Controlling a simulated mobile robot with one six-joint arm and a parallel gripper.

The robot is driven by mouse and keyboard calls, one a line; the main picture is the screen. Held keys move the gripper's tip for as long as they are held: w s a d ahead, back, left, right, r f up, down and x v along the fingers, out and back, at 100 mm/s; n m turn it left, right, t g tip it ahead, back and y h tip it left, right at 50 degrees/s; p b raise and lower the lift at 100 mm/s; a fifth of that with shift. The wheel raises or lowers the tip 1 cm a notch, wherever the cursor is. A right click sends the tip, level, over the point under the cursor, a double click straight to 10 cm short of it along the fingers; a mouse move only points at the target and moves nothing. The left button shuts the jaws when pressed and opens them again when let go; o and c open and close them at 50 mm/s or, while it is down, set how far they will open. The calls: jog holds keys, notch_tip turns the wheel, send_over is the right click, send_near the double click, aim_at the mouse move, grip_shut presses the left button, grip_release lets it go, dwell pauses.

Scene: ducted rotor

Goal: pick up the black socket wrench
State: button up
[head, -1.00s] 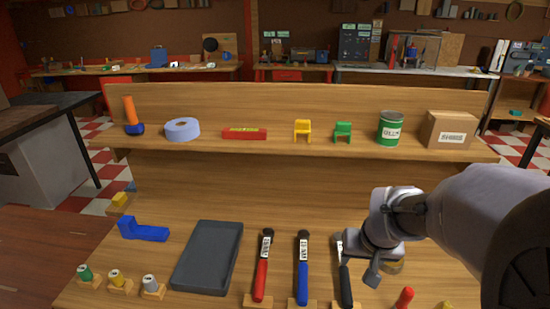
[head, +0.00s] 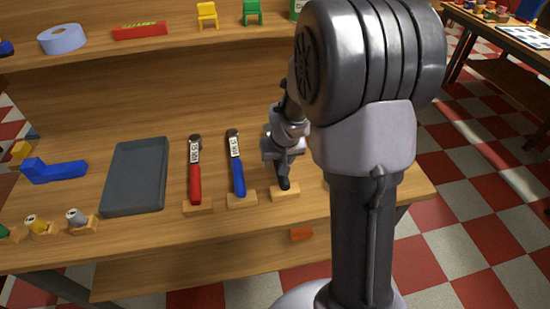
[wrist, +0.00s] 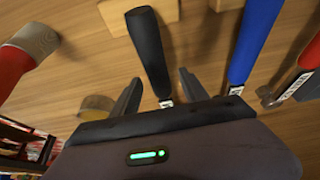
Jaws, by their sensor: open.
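The black socket wrench (wrist: 147,48) lies with its handle end by a wooden block (head: 285,195). In the head view only its black handle (head: 283,184) shows, below my gripper (head: 283,155). In the wrist view my gripper (wrist: 160,80) is open, with one finger on each side of the wrench's shaft. The handle runs out ahead of the fingers, and the wrench's head is hidden under the gripper body. I cannot tell whether either finger touches it.
A blue wrench (head: 236,165) and a red wrench (head: 194,170) lie to the left, the blue one close to my gripper. A dark grey tray (head: 135,175) lies further left. In the wrist view a red-and-grey object (wrist: 35,42) is at the left.

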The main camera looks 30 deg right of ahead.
grip_shut()
dwell(0.3)
